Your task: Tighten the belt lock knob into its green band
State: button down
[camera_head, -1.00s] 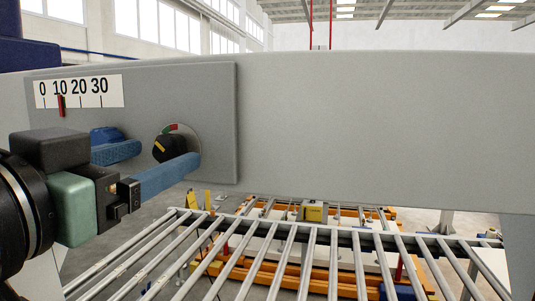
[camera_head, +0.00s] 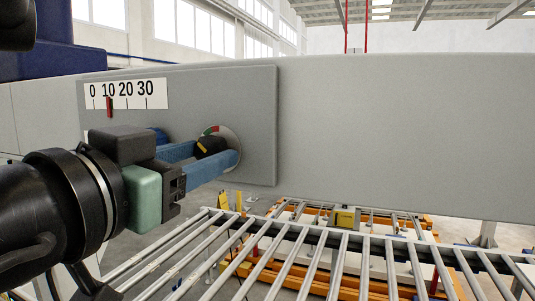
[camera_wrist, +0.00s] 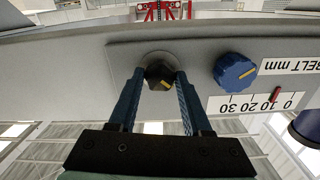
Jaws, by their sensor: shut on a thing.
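The belt lock knob (camera_head: 211,145) is black with a yellow pointer mark. It sits on the grey panel, in front of a round dial with a small red and green band (camera_head: 210,130) at its upper edge. My gripper (camera_head: 218,157) has its blue fingers on both sides of the knob and is shut on it. In the wrist view the knob (camera_wrist: 159,75) sits between the two fingertips (camera_wrist: 160,77), its yellow mark showing. Where that mark stands against the green band is too small to tell. The fingers hide part of the knob in the head view.
A blue knob (camera_wrist: 235,71) is beside the lock knob, mostly hidden behind my gripper in the head view. A belt scale (camera_head: 126,94) above has a red marker (camera_head: 109,107) near 10. A roller conveyor (camera_head: 300,255) runs below the panel.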

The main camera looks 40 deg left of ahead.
jog(key=shift+m+b, duration=0.75)
jog(key=shift+m, duration=0.35)
jog(key=shift+c, duration=1.7)
grip_release()
jog(key=shift+s, duration=0.1)
jog(key=p+v, duration=0.1)
jog(key=v, duration=1.2)
